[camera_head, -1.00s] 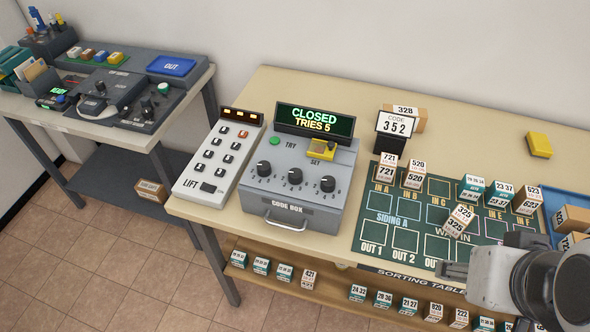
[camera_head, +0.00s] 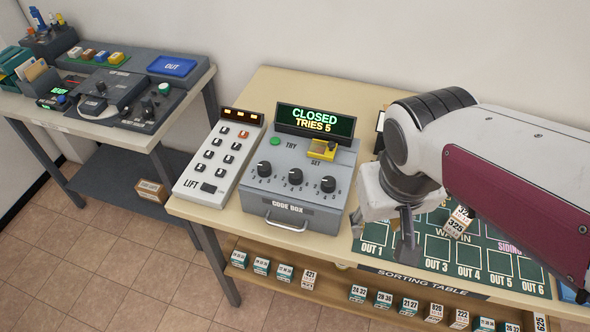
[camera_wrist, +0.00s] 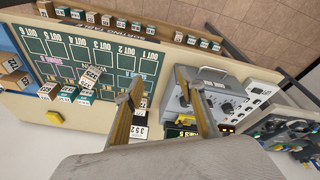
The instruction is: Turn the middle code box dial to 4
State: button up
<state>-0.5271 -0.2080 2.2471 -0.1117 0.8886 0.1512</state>
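The grey code box (camera_head: 303,205) stands on the table, its display (camera_head: 315,120) reading CLOSED, TRIES 5. Its middle dial (camera_head: 295,177) is a black knob between the left dial (camera_head: 264,169) and right dial (camera_head: 328,184). The number it points at is too small to read. My gripper (camera_head: 405,240) hangs to the right of the box, over the sorting mat's left side, apart from the dials. In the wrist view, the gripper (camera_wrist: 160,82) has its two fingers spread with nothing between them; the code box (camera_wrist: 215,88) appears upside down, partly behind one finger.
The LIFT keypad (camera_head: 218,160) stands close left of the box. A yellow slider marked SET (camera_head: 322,150) and a green TRY button (camera_head: 275,141) sit behind the dials. Numbered blocks (camera_head: 458,222) lie on the green sorting mat (camera_head: 375,233). My arm hides the code card in the head view.

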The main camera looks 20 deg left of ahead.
jog(key=m, duration=0.1)
send_near(296, 173)
jog(key=s+d+f, duration=0.2)
jog(key=s+f, duration=0.2)
jog(key=s, duration=0.1)
jog(key=w+a+r+m+t, duration=0.1)
jog(key=m, duration=0.1)
jog(key=w+a+r+m+t, duration=0.1)
jog(key=w+m, duration=0.1)
jog(key=shift+w+a+r, duration=0.15)
jog(key=shift+w+r, duration=0.15)
jog(key=shift+r, duration=0.05)
jog(key=shift+f, duration=0.15)
jog(key=shift+x, duration=3.8)
jog(key=c, duration=1.1)
